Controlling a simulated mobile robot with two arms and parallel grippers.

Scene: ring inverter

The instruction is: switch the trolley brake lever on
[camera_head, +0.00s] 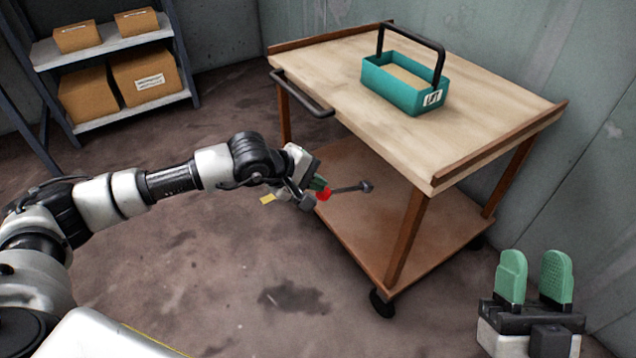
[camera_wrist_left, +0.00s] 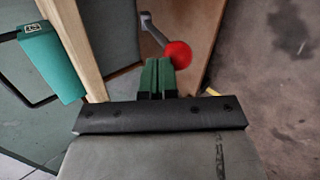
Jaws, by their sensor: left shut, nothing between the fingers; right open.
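The trolley (camera_head: 350,190) stands at the upper right, with a light wooden top and a brown lower shelf. Its brake lever (camera_head: 345,189) is a grey rod with a red ball knob (camera_head: 323,194), at the side of the trolley near the lower shelf. My left gripper (camera_head: 318,184) is shut and empty, right at the red knob. In the left wrist view its green fingertips (camera_wrist_left: 158,75) are together, beside or against the red ball (camera_wrist_left: 177,54); I cannot tell if they touch. My right gripper (camera_head: 533,285) is open and empty at the lower right, away from the trolley.
A teal caddy (camera_head: 390,90) with a black handle stands on the trolley top. A dark push handle (camera_head: 302,94) juts from the trolley's left end. A shelf rack (camera_head: 135,102) with cardboard boxes stands at the upper left.

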